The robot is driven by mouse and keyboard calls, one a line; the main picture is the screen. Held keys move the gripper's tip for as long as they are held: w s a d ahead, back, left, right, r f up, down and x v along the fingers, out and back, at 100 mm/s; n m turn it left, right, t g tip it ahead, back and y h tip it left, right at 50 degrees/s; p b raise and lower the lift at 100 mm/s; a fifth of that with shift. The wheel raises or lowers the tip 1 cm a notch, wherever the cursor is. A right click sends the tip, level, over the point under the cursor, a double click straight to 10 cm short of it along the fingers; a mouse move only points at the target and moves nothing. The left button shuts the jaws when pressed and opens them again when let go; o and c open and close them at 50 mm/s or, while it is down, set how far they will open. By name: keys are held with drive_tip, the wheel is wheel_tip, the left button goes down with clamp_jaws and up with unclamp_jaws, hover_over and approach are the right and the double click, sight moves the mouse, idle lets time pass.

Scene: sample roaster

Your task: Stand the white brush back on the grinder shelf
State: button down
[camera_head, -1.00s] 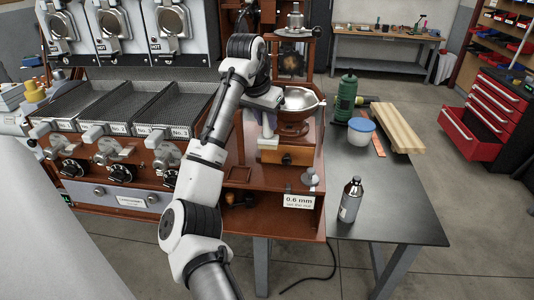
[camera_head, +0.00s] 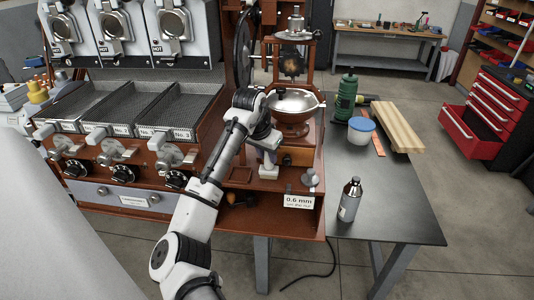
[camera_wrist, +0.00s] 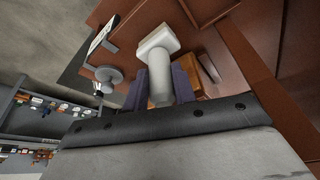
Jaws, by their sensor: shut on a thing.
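My gripper (camera_head: 267,146) is shut on the white brush (camera_head: 268,166) and points down over the front of the grinder's brown wooden shelf (camera_head: 282,184). In the wrist view my gripper (camera_wrist: 158,88) has a dark finger on each side of the brush's white shaft. The brush (camera_wrist: 158,44) has a wider, block-like white end away from the gripper, facing the shelf. It looks about upright in the head view. I cannot tell whether its lower end touches the shelf. The grinder's metal bowl (camera_head: 292,103) is just behind my gripper.
A small grey knobbed tool (camera_head: 311,178) stands on the shelf right of the brush, near the "0.6 mm" card (camera_head: 298,201). The grinder's wooden drawer (camera_head: 299,157) is close behind. A silver bottle (camera_head: 350,198) stands on the dark table (camera_head: 395,205) to the right.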

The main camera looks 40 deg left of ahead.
drive_tip(key=c, duration=1.1)
unclamp_jaws()
drive_tip(key=shift+c, duration=0.2)
